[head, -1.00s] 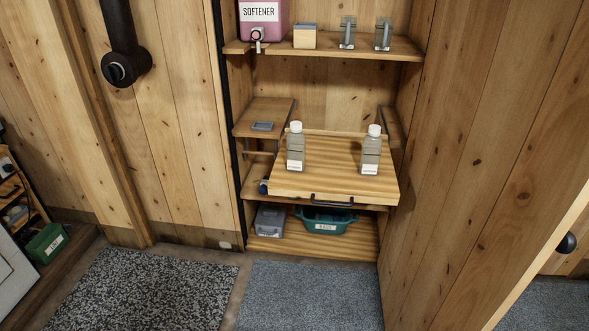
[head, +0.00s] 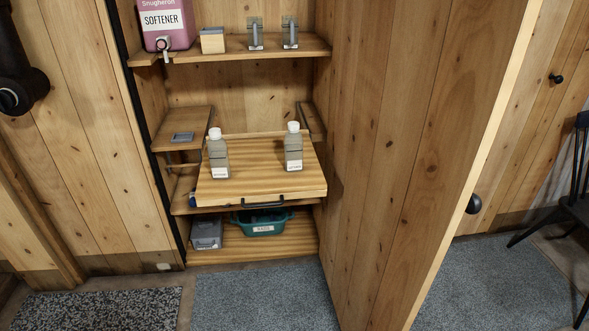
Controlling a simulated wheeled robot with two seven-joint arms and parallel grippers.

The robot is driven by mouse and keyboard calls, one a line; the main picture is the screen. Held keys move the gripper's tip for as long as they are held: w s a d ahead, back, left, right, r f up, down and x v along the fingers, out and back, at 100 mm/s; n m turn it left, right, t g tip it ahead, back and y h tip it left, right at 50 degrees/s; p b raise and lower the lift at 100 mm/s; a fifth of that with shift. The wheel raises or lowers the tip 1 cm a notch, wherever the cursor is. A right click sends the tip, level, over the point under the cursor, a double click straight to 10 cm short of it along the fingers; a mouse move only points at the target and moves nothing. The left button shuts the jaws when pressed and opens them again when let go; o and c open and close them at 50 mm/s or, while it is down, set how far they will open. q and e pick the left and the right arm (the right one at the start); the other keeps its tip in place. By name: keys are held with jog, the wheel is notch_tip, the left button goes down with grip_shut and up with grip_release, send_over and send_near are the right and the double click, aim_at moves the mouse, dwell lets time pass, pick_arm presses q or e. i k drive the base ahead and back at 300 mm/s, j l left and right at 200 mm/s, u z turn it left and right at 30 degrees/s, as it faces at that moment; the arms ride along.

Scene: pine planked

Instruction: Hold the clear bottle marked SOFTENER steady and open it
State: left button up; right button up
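Two clear bottles with white caps stand upright on a pulled-out wooden shelf (head: 255,187) in the cupboard. The left bottle (head: 218,157) and the right bottle (head: 293,150) each have a small white label low on the front; the print is too small to read. Both caps are on. A pink container (head: 166,22) marked SOFTENER, with a tap, stands on the upper shelf at top left; it is not a clear bottle. Neither of my grippers shows in the head view.
An open cupboard door (head: 410,150) stands to the right of the shelves. A teal basket (head: 263,224) and a grey box (head: 207,234) sit on the bottom shelf. A dark chair (head: 570,205) is at the far right. Mats (head: 262,297) cover the floor in front.

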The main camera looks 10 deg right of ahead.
aim_at(293, 141)
jog(key=i+j, duration=0.3)
jog(key=j, duration=0.15)
jog(key=i+j, duration=0.25)
jog(key=j, duration=0.2)
jog(key=i+j, duration=0.3)
jog(key=j, duration=0.15)
jog(key=z, duration=1.2)
